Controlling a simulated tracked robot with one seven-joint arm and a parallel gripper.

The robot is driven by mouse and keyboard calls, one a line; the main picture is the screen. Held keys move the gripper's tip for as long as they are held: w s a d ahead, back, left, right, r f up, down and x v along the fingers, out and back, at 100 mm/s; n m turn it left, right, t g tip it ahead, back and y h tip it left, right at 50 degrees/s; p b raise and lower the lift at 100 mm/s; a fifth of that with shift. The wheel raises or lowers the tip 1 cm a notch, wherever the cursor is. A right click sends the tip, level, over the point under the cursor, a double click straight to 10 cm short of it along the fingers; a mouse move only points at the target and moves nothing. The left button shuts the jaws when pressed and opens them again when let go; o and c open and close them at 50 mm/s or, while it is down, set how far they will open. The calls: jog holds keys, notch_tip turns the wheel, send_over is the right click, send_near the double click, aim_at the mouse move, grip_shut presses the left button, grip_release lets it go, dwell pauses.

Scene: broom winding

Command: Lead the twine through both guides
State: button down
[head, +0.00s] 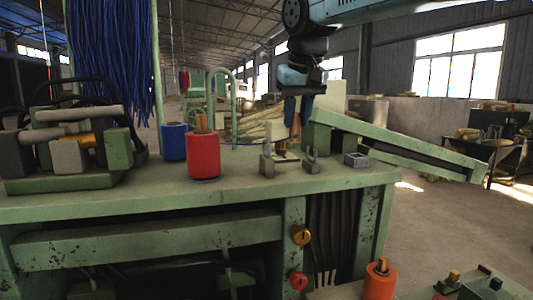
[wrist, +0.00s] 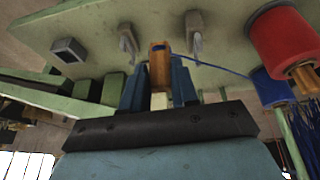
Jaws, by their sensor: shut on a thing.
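My gripper (head: 294,108) points down above the bench, beyond the two grey guides in the head view. It is shut on a wooden twine holder (wrist: 159,68), which stands between its blue fingers in the wrist view. Blue twine (wrist: 215,66) runs from the holder towards the blue spool (head: 174,141). The left guide (head: 267,164) and right guide (head: 311,161) are upright forks on the bench. In the wrist view they appear swapped, the left guide (wrist: 194,34) and the right guide (wrist: 127,40). The twine passes near the left guide; I cannot tell whether it sits inside it.
A red spool (head: 203,155) stands in front of the blue spool. A small grey open box (head: 356,160) sits right of the guides. The green bench (head: 230,187) is clear in front. A machine (head: 75,145) and hanging blue strands (head: 112,60) occupy the left.

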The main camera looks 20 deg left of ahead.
jog(key=w+d, duration=0.9)
jog(key=w, duration=0.1)
jog(key=shift+w, duration=0.4)
dwell(0.5)
jog(key=shift+d, duration=0.1)
dwell(0.3)
notch_tip(320, 180, down, 5)
jog(key=shift+r, duration=0.2)
dwell(0.7)
